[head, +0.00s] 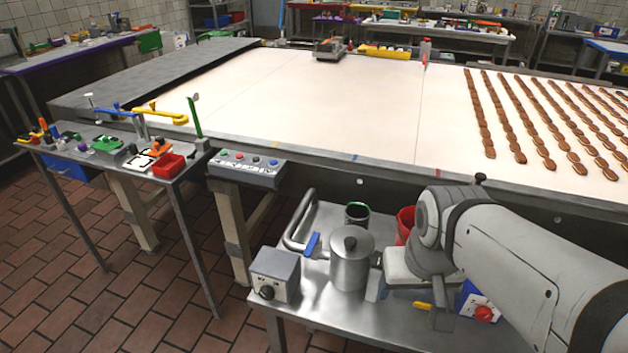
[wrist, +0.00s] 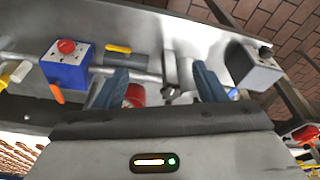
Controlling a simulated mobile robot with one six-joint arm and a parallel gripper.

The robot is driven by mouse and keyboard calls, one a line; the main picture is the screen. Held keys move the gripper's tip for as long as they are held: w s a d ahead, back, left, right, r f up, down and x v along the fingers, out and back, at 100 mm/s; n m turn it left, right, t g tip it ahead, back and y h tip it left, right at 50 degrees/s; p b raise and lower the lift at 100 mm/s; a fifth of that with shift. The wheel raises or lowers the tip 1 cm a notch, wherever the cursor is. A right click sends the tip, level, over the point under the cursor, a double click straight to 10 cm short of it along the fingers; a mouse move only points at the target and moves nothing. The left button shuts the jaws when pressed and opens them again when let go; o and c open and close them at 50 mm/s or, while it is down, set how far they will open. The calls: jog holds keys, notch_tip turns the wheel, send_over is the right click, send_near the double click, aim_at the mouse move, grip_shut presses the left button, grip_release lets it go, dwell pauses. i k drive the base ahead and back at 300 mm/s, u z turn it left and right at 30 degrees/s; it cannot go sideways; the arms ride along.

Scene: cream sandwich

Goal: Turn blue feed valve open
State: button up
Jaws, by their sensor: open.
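The blue feed valve handle (head: 312,244) is a short blue lever in the head view, tilted upright at the pipe, left of a steel pot (head: 351,262). In the wrist view a small blue piece (wrist: 233,94) shows just right of the right finger; I cannot tell surely that it is the same lever. My gripper (head: 408,303) is over the right part of the steel cart, right of the pot and apart from the blue lever. In the wrist view my gripper (wrist: 160,82) has its two fingers wide apart, with nothing held between them.
A grey box with a black knob (head: 274,275) stands at the cart's left front. A blue box with a red knob (wrist: 66,64) is on the other side. A red container (head: 405,222) and a dark green-rimmed cup (head: 357,212) stand behind the pot. The conveyor (head: 300,95) borders the cart.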

aim_at(314, 238)
jog(key=z, duration=0.95)
jog(key=k, duration=1.2)
jog(key=u, duration=0.9)
jog(key=i, duration=1)
jog(key=u, duration=0.05)
